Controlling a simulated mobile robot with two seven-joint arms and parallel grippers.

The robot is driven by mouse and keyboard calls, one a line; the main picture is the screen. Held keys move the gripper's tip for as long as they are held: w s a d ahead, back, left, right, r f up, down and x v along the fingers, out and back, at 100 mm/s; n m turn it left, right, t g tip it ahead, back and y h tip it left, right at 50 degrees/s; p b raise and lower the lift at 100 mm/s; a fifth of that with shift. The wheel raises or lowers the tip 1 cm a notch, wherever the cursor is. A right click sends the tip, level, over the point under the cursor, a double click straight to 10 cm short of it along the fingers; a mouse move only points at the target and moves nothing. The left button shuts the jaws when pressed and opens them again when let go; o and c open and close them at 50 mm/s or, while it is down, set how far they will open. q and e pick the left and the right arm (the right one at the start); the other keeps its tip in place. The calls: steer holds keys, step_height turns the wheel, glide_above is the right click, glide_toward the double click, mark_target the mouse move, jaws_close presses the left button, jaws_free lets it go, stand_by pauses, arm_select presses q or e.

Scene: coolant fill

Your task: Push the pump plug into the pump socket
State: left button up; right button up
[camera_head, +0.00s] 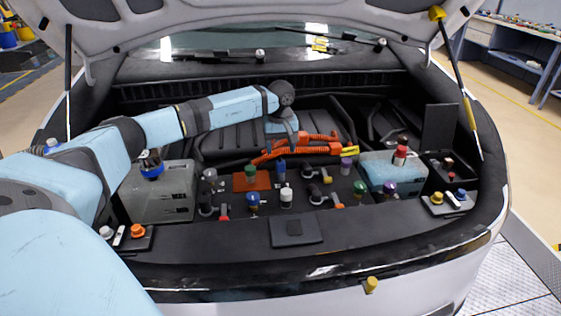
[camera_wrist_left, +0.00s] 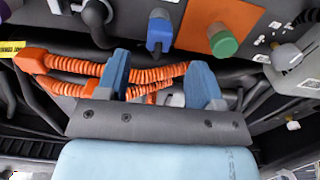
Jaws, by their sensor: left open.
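My left gripper (camera_head: 284,130) hangs over the middle of the engine bay, behind the row of connectors. In the left wrist view its two blue fingers (camera_wrist_left: 158,82) stand apart with nothing held between them. A blue connector (camera_head: 281,168) stands upright to the right of the green cap; in the left wrist view it shows beyond the fingertips (camera_wrist_left: 158,38), apart from them. No label shows, so I cannot tell surely which parts are the pump plug and pump socket. My right gripper is out of view.
Orange corrugated cables (camera_head: 300,147) run close to the fingers. An orange plate (camera_head: 240,183) carries the green cap (camera_head: 250,172). Several other caps and connectors crowd the deck. A pale blue tank (camera_head: 385,177) with a red cap stands right. The raised hood (camera_head: 225,12) is overhead.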

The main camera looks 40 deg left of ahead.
mark_target(281, 162)
arm_select(q)
step_height(281, 162, up, 6)
stand_by(0.4)
